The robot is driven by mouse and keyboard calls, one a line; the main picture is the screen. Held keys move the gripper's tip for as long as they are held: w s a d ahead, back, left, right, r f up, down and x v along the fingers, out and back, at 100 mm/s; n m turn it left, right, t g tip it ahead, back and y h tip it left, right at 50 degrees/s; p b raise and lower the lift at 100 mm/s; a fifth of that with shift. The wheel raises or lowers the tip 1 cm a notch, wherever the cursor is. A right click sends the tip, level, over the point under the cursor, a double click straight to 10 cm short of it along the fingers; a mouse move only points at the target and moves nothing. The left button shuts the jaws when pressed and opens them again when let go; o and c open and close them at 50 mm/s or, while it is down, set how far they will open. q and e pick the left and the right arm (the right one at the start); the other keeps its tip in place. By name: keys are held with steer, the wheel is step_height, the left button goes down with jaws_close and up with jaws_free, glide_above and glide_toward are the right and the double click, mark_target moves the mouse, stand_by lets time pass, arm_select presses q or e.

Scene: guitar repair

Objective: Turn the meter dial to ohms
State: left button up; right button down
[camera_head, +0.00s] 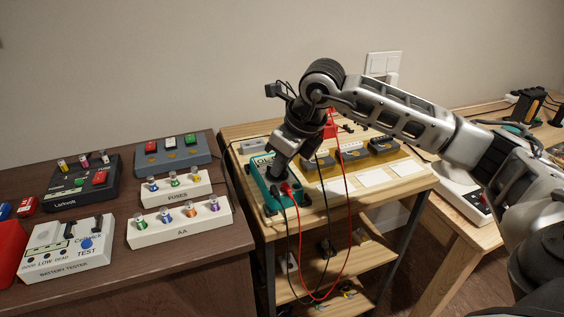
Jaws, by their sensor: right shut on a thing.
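The meter (259,186) is a teal-cased box lying on the light wooden table in the middle of the head view. A red lead and a black lead are plugged into its near end. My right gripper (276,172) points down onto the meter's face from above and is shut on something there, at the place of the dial. The dial itself is hidden behind the gripper, so its setting cannot be read. My left gripper is not in view.
The red lead (348,225) and black lead loop over the table's front edge. Yellow-and-dark boxes (383,147) and white cards (373,178) sit right of the meter. A dark table at left holds a battery tester (70,254), a fuse rack (177,190) and a battery rack (180,224).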

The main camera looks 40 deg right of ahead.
steer(key=c, duration=1.5)
jaws_free()
steer(key=shift+r, duration=0.1)
steer(key=v, duration=1.6)
steer(key=shift+s, duration=0.1)
